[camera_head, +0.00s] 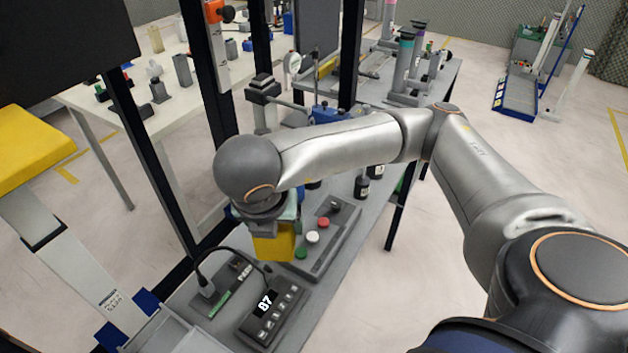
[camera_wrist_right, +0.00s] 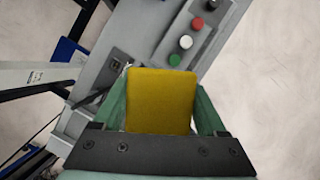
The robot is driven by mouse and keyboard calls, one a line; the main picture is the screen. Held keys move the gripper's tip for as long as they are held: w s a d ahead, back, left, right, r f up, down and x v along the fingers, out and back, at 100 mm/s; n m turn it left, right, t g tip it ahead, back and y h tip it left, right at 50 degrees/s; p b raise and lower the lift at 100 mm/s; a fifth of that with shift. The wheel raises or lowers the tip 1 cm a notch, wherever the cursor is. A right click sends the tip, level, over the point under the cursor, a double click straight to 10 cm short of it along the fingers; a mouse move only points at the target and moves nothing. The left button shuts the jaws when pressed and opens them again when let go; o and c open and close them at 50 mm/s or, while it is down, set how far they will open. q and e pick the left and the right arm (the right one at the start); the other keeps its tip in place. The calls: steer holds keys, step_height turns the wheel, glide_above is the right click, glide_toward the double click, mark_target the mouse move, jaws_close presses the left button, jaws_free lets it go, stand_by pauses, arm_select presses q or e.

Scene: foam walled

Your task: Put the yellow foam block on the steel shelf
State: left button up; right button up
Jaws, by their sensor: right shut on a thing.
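The yellow foam block (camera_head: 273,244) hangs below my right wrist in the head view, above a grey bench surface (camera_head: 345,262). My right gripper (camera_head: 268,222) is shut on it. In the right wrist view the block (camera_wrist_right: 160,101) sits between the two green fingers, with its broad face toward the camera. Whether its lower edge touches anything below is hard to tell. I cannot tell for certain which surface is the steel shelf. My left gripper is not in view.
Black upright posts (camera_head: 160,165) stand to the left. A large yellow pad (camera_head: 30,148) is at the far left.

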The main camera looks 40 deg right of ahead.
steer(key=shift+m, duration=0.3)
steer(key=shift+w+d+f+g, duration=0.1)
steer(key=shift+w+f+g, duration=0.05)
steer(key=shift+w+g, duration=0.2)
steer(key=w+d+f, duration=0.1)
steer(key=w+f, duration=0.1)
steer(key=w, duration=0.2)
steer(key=w+d+f+b, duration=0.1)
steer(key=w+f, duration=0.2)
steer(key=w+d+f, duration=0.2)
steer(key=w+f, duration=0.1)
steer(key=w, duration=0.1)
steer(key=shift+w+f+b, duration=0.15)
steer(key=shift+w+b, duration=0.2)
steer(key=shift+w+f, duration=0.35)
steer(key=shift+f, duration=0.2)
step_height(320, 180, down, 3)
steer(key=shift+w+d, duration=0.1)
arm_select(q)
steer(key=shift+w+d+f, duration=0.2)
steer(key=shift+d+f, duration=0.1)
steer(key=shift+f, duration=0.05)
arm_select(e)
steer(key=shift+f, duration=0.1)
